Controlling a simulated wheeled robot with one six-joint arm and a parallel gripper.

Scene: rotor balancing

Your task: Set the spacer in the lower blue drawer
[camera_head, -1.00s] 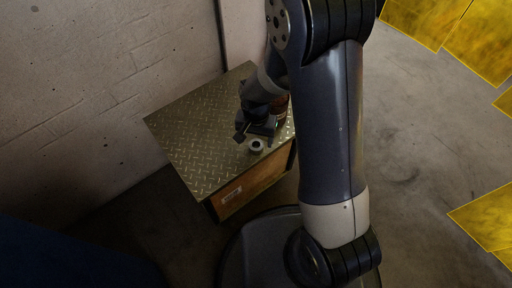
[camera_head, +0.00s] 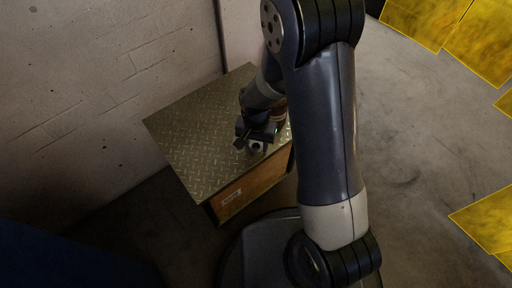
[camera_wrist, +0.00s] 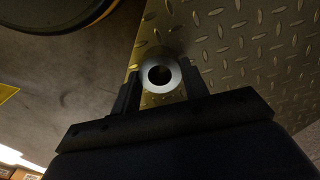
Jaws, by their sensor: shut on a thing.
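The spacer (camera_wrist: 161,74) is a short grey ring with a dark centre hole. In the wrist view it sits between the two fingers of my gripper (camera_wrist: 160,88), which is shut on it. In the head view the spacer (camera_head: 257,147) is partly hidden by my gripper (camera_head: 251,143), low at the front edge of the diamond-plate top of a wooden cabinet. I cannot tell whether the spacer still touches the plate. No blue drawer can be made out in these views.
The cabinet (camera_head: 195,145) has a patterned metal top and a wooden front with a white label (camera_head: 231,197). A pale wall stands behind it. A dark blue shape (camera_head: 70,250) fills the lower left corner. Yellow panels (camera_head: 425,20) lie at the right, with bare floor between.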

